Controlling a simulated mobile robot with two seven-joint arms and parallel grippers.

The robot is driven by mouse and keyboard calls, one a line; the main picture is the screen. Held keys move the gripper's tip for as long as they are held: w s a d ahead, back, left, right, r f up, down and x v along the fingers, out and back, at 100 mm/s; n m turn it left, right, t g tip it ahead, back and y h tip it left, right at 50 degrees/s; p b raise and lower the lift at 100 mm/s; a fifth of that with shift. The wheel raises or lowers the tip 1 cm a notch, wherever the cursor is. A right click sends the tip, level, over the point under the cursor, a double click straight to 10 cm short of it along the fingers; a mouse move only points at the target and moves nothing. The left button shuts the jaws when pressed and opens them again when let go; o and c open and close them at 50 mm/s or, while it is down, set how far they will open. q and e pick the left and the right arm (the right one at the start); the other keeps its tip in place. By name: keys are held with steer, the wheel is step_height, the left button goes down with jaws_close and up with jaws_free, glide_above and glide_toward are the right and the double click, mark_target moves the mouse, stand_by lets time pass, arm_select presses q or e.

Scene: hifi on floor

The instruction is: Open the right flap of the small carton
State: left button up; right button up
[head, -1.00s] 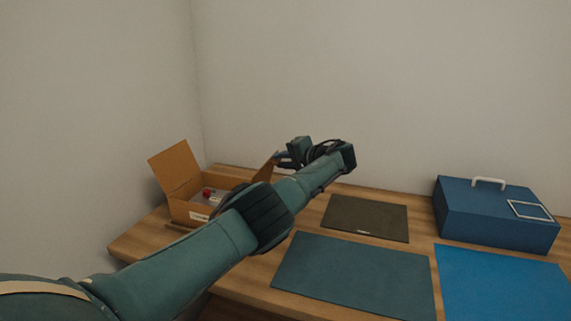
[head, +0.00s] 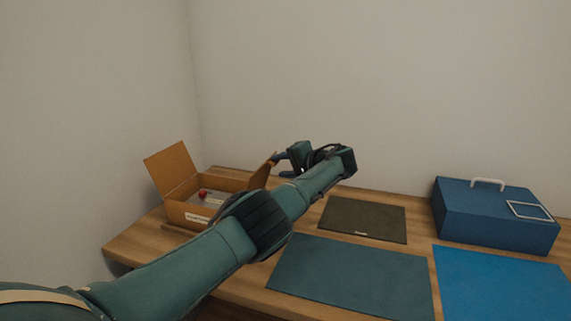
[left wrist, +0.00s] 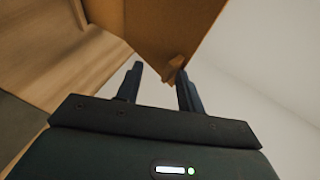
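The small carton (head: 190,214) stands at the left end of the table. Its left flap (head: 171,170) is up and tilted outward. Its right flap (head: 263,172) is raised and leans outward to the right; my left arm hides part of it. My left gripper (head: 281,158) is beside the top of this flap, on its right side. In the left wrist view the two fingers of my left gripper (left wrist: 160,80) are apart, and the brown flap (left wrist: 160,30) is close beyond their tips. I cannot tell whether they touch. My right gripper is not in view.
A red-topped item (head: 203,194) lies in the carton. A dark mat (head: 362,219), a teal mat (head: 350,275) and a blue mat (head: 500,285) lie on the table. A blue box with a handle (head: 490,225) stands at the right. Walls are close behind and left.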

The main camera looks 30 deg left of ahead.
arm_select(q)
steer(key=shift+s+a+f, duration=0.15)
steer(key=shift+f, duration=0.25)
steer(key=shift+s+a+f, duration=0.1)
steer(key=shift+s+f, duration=0.05)
steer(key=shift+f, duration=0.2)
steer(key=r+p+v, duration=0.1)
steer(key=v, duration=1.3)
steer(key=shift+w+a, duration=0.2)
steer(key=shift+w, duration=0.1)
steer(key=shift+r, duration=0.1)
